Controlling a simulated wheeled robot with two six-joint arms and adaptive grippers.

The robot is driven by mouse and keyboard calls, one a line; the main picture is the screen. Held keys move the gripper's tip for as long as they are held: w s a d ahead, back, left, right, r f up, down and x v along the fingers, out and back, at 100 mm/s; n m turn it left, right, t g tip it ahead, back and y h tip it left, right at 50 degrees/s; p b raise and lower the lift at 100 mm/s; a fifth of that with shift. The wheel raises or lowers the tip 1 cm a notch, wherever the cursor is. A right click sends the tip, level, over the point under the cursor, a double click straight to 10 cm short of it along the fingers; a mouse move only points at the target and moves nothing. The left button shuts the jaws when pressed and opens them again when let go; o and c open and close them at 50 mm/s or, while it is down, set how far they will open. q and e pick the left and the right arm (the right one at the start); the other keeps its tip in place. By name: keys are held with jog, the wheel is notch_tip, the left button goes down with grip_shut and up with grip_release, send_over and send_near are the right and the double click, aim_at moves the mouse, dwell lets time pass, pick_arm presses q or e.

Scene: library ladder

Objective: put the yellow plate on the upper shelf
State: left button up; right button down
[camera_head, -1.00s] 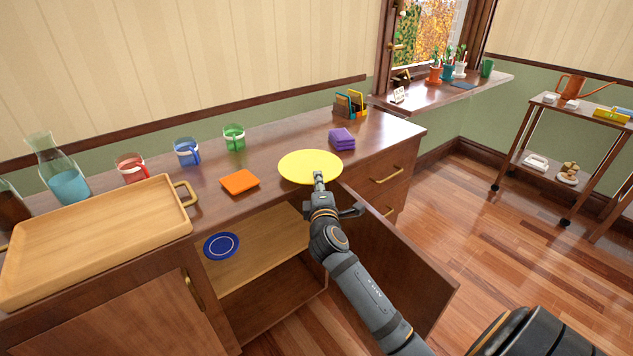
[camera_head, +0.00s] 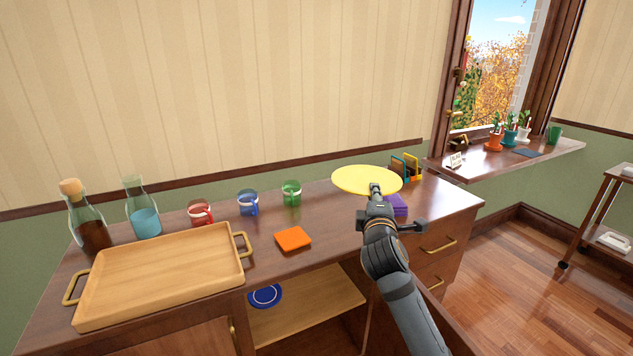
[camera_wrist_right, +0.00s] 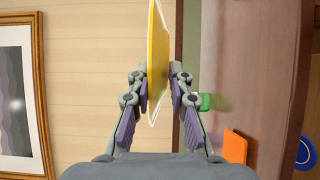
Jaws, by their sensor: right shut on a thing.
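The yellow plate (camera_head: 366,180) is held by my right gripper (camera_head: 376,190) above the right part of the sideboard top. In the right wrist view the plate (camera_wrist_right: 158,60) stands edge-on between the two fingers of the right gripper (camera_wrist_right: 157,95), which are shut on it. An open compartment below the sideboard top shows a light wooden shelf (camera_head: 315,308) with a blue plate (camera_head: 265,296) on it. My left gripper is not in view.
The windowsill (camera_head: 560,148) at right holds potted plants.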

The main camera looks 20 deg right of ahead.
jog(key=s+a+f+n+t+y, duration=0.2)
jog(key=a+f+n+y, duration=0.4)
jog(key=a+f+y, duration=0.4)
pick_arm(q)
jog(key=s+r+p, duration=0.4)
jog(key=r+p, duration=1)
jog(key=p, duration=0.1)
pick_arm(e)
jog(key=s+a+f+h, duration=0.1)
jog(key=s+a, duration=0.7)
jog(key=s, duration=0.1)
jog(key=shift+f+h, duration=0.2)
jog(key=shift+h, duration=0.1)
